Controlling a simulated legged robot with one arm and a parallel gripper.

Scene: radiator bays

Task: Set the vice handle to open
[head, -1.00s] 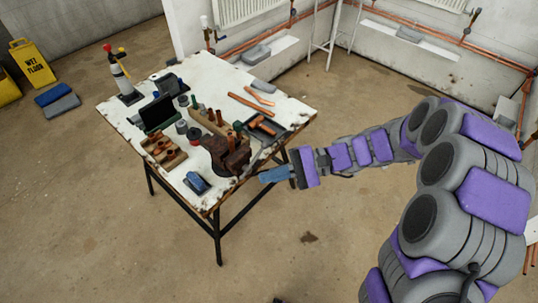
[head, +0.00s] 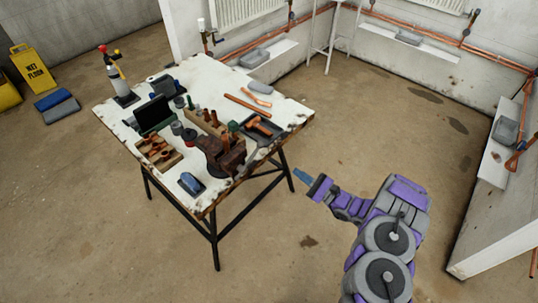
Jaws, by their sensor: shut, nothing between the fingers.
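The brown, rusty vice (head: 225,155) sits at the near right edge of the white worktable (head: 205,205).
The table holds several tools, a dark tray (head: 262,128), wooden racks (head: 157,152) and a blue block (head: 191,184). A low wall (head: 497,225) is at right. The floor between is clear.

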